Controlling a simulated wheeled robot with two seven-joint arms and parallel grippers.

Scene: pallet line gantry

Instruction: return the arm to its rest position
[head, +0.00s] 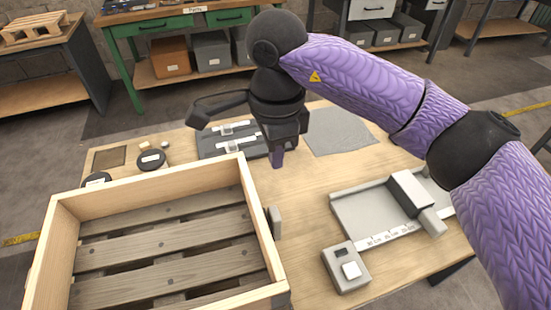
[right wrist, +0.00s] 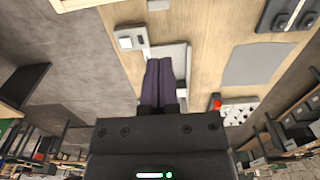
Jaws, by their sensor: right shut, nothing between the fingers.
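My right arm (head: 375,85), in a purple knitted sleeve with black joints, reaches in from the right over the workbench in the head view. My right gripper (head: 277,158) hangs pointing down above the middle of the bench, near the black tray and beyond the crate's right corner. In the right wrist view the two dark purple fingers (right wrist: 159,68) lie together, shut and empty. My left gripper does not show.
A wooden crate (head: 262,225) with a slatted bottom stands at the front left. A black tray (head: 215,152) and grey mat (head: 338,132) lie behind. A grey measuring tray (head: 352,212) and small box with a button (head: 345,268) are at right. A green bench (head: 165,28) stands behind.

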